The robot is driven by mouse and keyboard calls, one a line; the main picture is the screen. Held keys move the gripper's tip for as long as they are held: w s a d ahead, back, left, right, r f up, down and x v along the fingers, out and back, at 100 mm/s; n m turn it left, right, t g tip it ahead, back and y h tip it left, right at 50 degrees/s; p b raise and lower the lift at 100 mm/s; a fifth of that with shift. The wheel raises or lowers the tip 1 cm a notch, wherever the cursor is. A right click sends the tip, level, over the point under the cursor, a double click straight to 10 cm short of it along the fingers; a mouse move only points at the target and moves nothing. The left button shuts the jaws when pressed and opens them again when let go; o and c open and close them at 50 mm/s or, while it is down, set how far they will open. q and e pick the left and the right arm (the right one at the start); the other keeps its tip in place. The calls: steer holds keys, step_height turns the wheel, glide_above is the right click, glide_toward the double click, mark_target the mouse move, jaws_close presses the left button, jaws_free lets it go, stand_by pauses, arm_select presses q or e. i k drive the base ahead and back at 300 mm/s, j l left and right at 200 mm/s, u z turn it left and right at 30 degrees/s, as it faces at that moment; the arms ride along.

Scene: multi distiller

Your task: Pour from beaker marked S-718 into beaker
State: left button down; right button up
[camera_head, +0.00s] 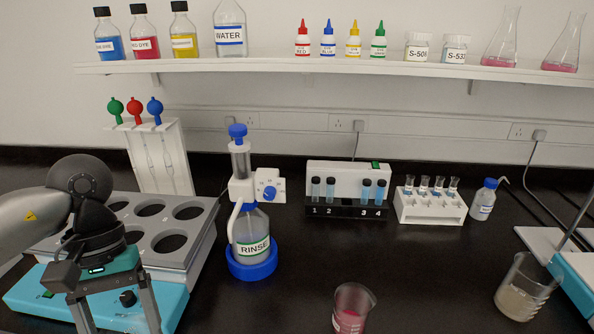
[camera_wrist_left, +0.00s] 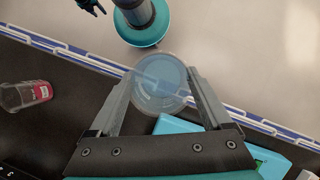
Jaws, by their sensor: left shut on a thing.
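My left gripper (camera_head: 117,318) hangs at the lower left of the head view, over the teal device, with its fingertips cut off by the bottom edge. In the left wrist view, my left gripper (camera_wrist_left: 161,82) is shut on a clear round beaker (camera_wrist_left: 160,86), seen from above, with a pale bluish look inside. Its label cannot be read. A beaker with pink-red liquid (camera_head: 351,314) stands at the bottom centre, partly cut off; a reddish beaker (camera_wrist_left: 26,95) shows in the left wrist view. Another beaker with cloudy beige liquid (camera_head: 521,294) stands at the lower right. My right gripper is not in view.
A grey rack with round holes (camera_head: 195,240) and a teal device (camera_head: 30,297) lie left. A rinse bottle (camera_head: 250,237), a tube holder (camera_head: 345,207) and a white vial rack (camera_head: 430,212) stand behind. The dark bench between the rinse bottle and the right beaker is mostly clear.

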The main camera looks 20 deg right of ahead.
mark_target(531, 280)
steer(key=z, duration=1.6)
steer(key=i+l, duration=0.15)
steer(key=l, duration=0.2)
steer(key=i+l+u, duration=0.15)
steer(key=i+l, duration=0.2)
steer(key=l, duration=0.3)
steer(key=i+l+u, duration=0.15)
steer(key=l, duration=0.2)
steer(key=i+l, duration=0.1)
steer(key=l, duration=0.3)
steer(key=i+l+u, duration=0.1)
steer(key=l, duration=0.25)
steer(key=i+l+u, duration=0.1)
steer(key=l, duration=0.25)
steer(key=i, duration=0.05)
